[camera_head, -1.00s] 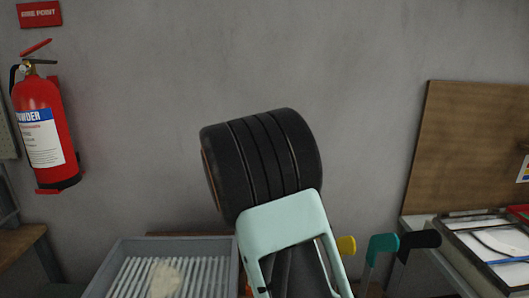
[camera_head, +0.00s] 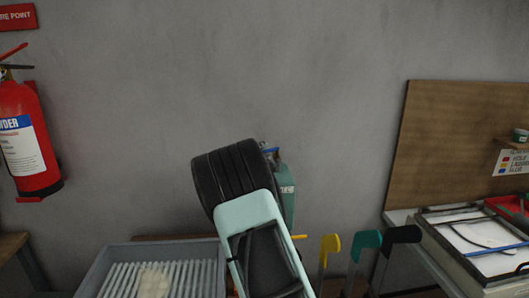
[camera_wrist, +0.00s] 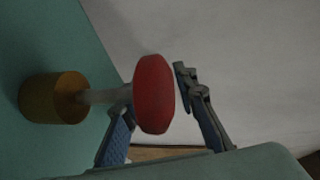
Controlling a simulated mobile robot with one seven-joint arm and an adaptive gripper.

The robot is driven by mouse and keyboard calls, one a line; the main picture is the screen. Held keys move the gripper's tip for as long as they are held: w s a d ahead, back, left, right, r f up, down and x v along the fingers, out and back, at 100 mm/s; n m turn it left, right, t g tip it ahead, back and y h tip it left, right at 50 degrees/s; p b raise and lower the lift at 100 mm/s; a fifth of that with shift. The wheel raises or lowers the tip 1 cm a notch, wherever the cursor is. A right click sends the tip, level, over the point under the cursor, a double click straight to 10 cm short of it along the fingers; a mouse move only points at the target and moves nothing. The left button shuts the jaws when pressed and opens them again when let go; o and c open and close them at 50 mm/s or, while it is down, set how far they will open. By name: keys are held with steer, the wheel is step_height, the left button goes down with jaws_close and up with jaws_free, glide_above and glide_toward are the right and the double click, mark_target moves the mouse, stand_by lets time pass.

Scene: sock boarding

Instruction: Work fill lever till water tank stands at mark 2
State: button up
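In the wrist view, a red knob (camera_wrist: 153,94) sits on a short pale stem with a brass collar (camera_wrist: 53,97), which stands out from a teal surface (camera_wrist: 60,45). It may be the fill lever. My gripper (camera_wrist: 158,88) is open, its fingers apart on either side of the knob. One finger is partly hidden by the knob, and I cannot tell whether they touch. In the head view, a teal unit (camera_head: 289,200) with a small label shows behind my arm, which hides most of it and my gripper. No water level or mark 2 shows.
A grey tray with a ribbed floor (camera_head: 217,262) and a pale lump stands at lower left. Yellow (camera_head: 330,242), green (camera_head: 367,239) and black (camera_head: 404,234) handles stand right of my arm. A bench with a framed tray (camera_head: 470,280) is at right. A fire extinguisher (camera_head: 25,140) hangs left.

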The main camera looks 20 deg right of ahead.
steer(key=shift+c, duration=0.5)
jaws_close()
steer(key=b, duration=0.2)
steer(key=shift+d+f+b, duration=0.1)
steer(key=shift+f+b, duration=0.05)
steer(key=shift+b, duration=0.15)
steer(key=n+t+y+b, duration=0.1)
steer(key=b, duration=0.4)
steer(key=s+n+t+y+b, duration=0.1)
steer(key=b, duration=0.3)
steer(key=shift+d+r+y+b, duration=0.15)
steer(key=shift+r+y+b, duration=0.05)
steer(key=shift+y+b, duration=0.2)
steer(key=shift+s+d+r+n+y+b, duration=0.15)
steer(key=shift+n+y+b, duration=0.3)
steer(key=shift+b, duration=0.75)
steer(key=shift+o, duration=0.2)
jaws_free()
steer(key=shift+o, duration=0.3)
